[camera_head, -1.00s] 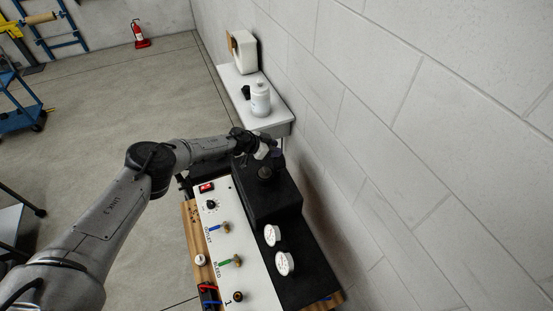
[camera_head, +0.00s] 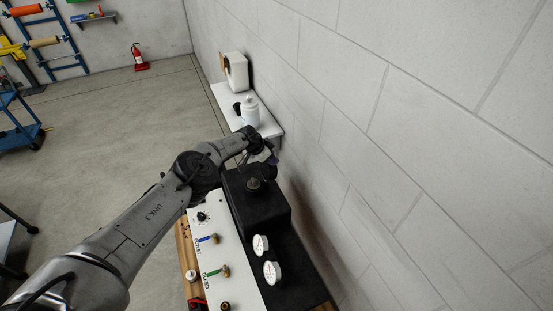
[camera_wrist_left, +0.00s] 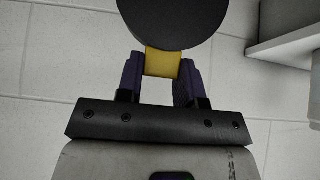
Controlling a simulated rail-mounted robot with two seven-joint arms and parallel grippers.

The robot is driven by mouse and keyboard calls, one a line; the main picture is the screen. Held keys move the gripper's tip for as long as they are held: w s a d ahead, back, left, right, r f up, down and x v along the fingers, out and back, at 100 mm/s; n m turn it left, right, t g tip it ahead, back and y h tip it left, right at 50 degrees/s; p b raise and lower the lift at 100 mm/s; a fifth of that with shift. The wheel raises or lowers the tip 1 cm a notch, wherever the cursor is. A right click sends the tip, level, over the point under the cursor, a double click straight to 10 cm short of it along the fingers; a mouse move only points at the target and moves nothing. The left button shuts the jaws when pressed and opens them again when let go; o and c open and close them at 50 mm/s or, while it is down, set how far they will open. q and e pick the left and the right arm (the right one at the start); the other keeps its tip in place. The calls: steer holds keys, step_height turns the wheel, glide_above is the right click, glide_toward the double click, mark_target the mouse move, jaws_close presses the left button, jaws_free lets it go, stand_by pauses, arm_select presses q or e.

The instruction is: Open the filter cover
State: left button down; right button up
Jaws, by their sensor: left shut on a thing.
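In the left wrist view, my left gripper (camera_wrist_left: 161,68) is shut on a yellow tab (camera_wrist_left: 163,63) between its two purple fingers. The tab joins a round black disc (camera_wrist_left: 173,18), which looks like the filter cover; the top of the frame cuts it off. In the head view, my left gripper (camera_head: 268,157) is at the far end of the black housing (camera_head: 257,212), next to the wall. A dark round knob (camera_head: 253,184) stands on the housing. The cover's hinge and opening are hidden or too small to tell. My right gripper is not in view.
The brick wall (camera_head: 380,170) is close on the right. A shelf (camera_head: 230,108) with a white bottle (camera_head: 250,111) is just beyond my gripper.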

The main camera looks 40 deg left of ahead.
arm_select(q)
steer(key=shift+f, duration=0.2)
steer(key=c, duration=0.8)
jaws_free()
steer(key=shift+o, duration=0.2)
steer(key=shift+r, duration=0.1)
steer(key=shift+s+a+r+p, duration=0.15)
steer(key=shift+r+p, duration=0.15)
steer(key=shift+p, duration=0.15)
steer(key=p+v, duration=0.7)
steer(key=v, duration=0.6)
steer(key=shift+s, duration=0.15)
